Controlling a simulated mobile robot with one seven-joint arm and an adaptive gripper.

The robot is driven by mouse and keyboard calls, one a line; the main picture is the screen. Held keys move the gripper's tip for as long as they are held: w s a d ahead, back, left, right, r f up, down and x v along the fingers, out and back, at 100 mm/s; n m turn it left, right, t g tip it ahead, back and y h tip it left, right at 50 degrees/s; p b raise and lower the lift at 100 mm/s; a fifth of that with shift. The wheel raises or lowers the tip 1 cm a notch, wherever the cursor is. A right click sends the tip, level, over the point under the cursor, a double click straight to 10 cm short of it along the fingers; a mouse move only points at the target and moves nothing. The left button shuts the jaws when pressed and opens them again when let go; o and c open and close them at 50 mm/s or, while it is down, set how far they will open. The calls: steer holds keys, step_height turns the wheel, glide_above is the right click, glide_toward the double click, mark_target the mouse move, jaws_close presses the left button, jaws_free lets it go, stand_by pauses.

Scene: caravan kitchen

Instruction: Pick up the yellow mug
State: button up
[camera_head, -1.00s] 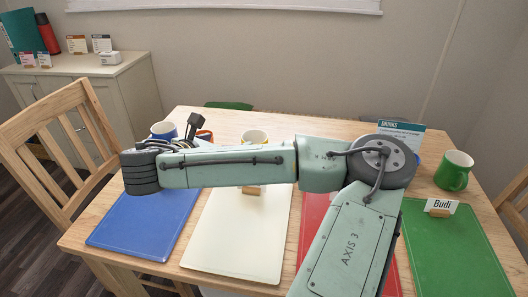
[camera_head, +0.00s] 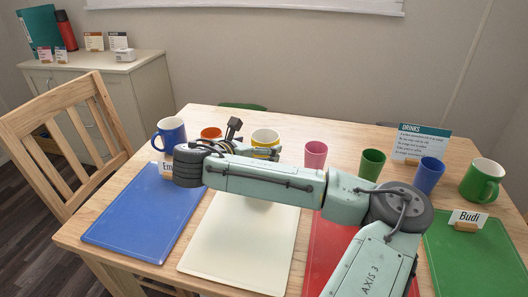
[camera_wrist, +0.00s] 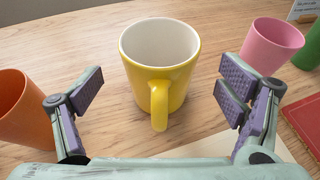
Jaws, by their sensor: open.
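The yellow mug (camera_wrist: 180,83) stands upright on the wooden table, white inside, its handle pointing toward my gripper in the wrist view. In the head view the mug (camera_head: 265,137) shows behind my arm, its lower part partly hidden. My gripper (camera_wrist: 160,91) is open, with one finger pad to the left of the mug and one to the right. There is a gap between each pad and the mug, and nothing is held.
An orange cup (camera_wrist: 22,108) stands close to the left finger, and a pink cup (camera_wrist: 270,45) beyond the right one. A blue mug (camera_head: 171,133), green cup (camera_head: 372,164), blue cup (camera_head: 428,176) and green mug (camera_head: 482,181) also stand on the table. Coloured mats lie in front.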

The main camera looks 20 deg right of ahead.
steer(key=x, duration=0.4)
steer(key=shift+w+d+p, duration=0.1)
steer(key=shift+p, duration=0.25)
steer(key=shift+c, duration=0.3)
steer(key=shift+r, duration=0.1)
steer(key=c, duration=1.5)
